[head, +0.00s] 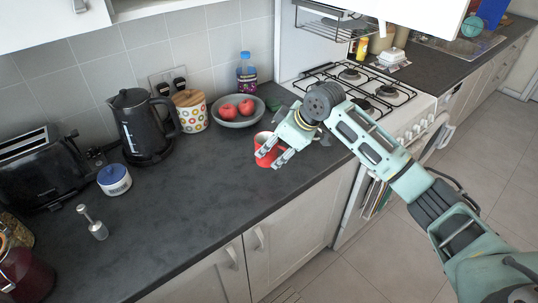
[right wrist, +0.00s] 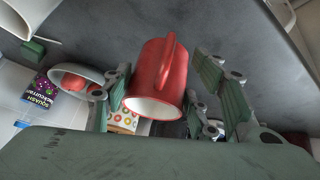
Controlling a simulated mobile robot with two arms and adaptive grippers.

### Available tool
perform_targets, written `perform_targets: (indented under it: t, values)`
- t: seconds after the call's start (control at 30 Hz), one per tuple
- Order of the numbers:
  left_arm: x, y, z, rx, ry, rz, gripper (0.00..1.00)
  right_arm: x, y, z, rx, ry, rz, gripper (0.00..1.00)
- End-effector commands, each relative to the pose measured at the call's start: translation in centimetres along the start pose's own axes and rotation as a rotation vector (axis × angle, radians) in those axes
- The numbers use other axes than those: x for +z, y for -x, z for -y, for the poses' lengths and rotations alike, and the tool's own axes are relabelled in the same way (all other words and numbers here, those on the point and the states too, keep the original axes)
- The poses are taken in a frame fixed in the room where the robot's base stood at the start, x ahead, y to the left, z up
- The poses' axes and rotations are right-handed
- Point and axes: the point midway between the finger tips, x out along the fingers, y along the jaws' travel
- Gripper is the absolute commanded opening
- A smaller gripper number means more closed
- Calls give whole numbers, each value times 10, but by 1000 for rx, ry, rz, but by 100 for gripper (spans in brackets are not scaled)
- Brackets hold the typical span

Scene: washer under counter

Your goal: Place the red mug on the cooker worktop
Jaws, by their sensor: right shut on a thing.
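The red mug (head: 263,160) with a white inside is at my right gripper (head: 270,159), over the dark counter in front of the fruit bowl. In the right wrist view the mug (right wrist: 158,72) sits between the two green fingers, its handle facing the camera and its white mouth toward the palm. The gripper is shut on the mug. I cannot tell whether the mug touches the counter. The white gas cooker (head: 409,115) with black pan supports stands to the right, partly hidden by my right arm. My left gripper is not in view.
Behind the mug are a grey bowl (head: 225,122) with red fruit, a bottle (head: 247,82) and a spotted canister (head: 190,121). The counter's front middle (head: 190,220) is clear.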

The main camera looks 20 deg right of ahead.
Motion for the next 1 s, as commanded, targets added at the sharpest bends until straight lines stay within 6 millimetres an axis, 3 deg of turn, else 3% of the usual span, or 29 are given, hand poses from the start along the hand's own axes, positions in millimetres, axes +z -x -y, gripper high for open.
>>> perform_targets:
  t: [0.2, 0.5, 0.93, 0.97, 1.0]
  values:
    - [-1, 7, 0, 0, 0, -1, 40, -13, -22, 2, 1, -1, -2, 18]
    - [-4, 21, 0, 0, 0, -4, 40, 6, -52, 7, 2, -2, 0, 18]
    - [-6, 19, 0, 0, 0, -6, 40, 10, -59, 8, 2, 0, -2, 18]
    - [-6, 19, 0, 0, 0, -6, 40, 12, -60, 8, 1, 0, 0, 54]
    - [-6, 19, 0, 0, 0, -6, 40, 11, -60, 8, 1, 0, 0, 57]
